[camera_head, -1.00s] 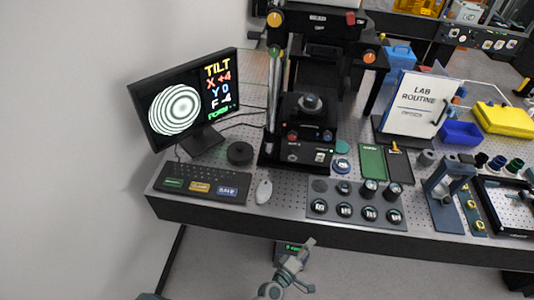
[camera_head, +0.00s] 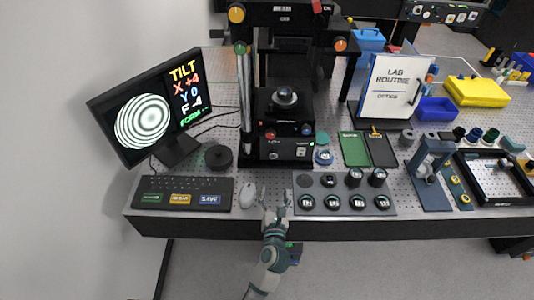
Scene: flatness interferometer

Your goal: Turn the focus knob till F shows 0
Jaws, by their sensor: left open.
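The monitor (camera_head: 150,108) at the left shows a ring pattern and reads TILT, X +4, Y 0, F -4, with a green FORM line. The dark interferometer (camera_head: 284,103) stands behind the bench's middle. It carries an orange knob (camera_head: 236,13) at its upper left, a green knob (camera_head: 239,47) below that and another orange knob (camera_head: 340,44) at its right. I cannot tell which knob is for focus. My left gripper (camera_head: 275,194) is open and empty at the bench's front edge, between the mouse and the lens tray, away from these knobs. My right gripper is out of view.
A keyboard (camera_head: 182,192), a mouse (camera_head: 248,195) and a black round puck (camera_head: 219,156) lie left of my gripper. A tray (camera_head: 305,207) with several lenses lies right. A blue-grey stand (camera_head: 431,175) and a LAB ROUTINE board (camera_head: 390,88) stand further right.

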